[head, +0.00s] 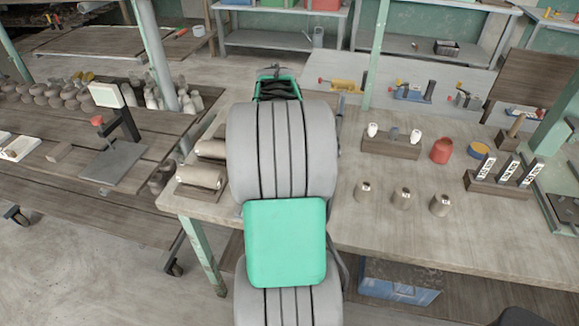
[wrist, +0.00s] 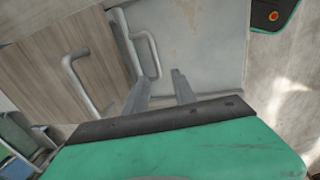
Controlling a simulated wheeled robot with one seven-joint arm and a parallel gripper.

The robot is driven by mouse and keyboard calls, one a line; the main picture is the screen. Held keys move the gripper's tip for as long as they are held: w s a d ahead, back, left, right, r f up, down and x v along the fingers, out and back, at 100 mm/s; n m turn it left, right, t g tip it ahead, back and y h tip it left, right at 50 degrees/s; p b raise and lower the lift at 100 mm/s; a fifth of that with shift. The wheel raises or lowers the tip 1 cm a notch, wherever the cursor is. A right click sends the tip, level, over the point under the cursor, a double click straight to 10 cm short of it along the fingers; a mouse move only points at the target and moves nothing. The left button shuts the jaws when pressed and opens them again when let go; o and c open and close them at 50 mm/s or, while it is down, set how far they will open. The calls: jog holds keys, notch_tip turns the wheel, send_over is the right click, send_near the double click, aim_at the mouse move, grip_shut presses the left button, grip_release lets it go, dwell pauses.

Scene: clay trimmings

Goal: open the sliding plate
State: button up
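In the wrist view, a pale grey plate (wrist: 212,35) lies ahead of my gripper, with a wood-grain panel (wrist: 50,65) to its left. A bent grey handle (wrist: 156,52) stands at the grey plate's left side. A second grey handle (wrist: 72,75) is on the wood panel. I cannot tell for sure which panel is the sliding plate. In the head view my arm hides the fingers and handles.
A second bench (head: 90,135) stands further left.

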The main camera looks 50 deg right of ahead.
jog(key=f, duration=0.2)
jog(key=d+f, duration=0.1)
jog(key=f, duration=0.2)
jog(key=d+f, duration=0.1)
jog(key=f, duration=0.1)
jog(key=shift+d+f+p, duration=0.2)
jog(key=shift+f+p, duration=0.15)
jog(key=shift+f, duration=0.05)
jog(key=shift+s, duration=0.1)
jog(key=shift+c, duration=0.3)
grip_shut()
jog(key=shift+r, duration=0.1)
dwell(0.4)
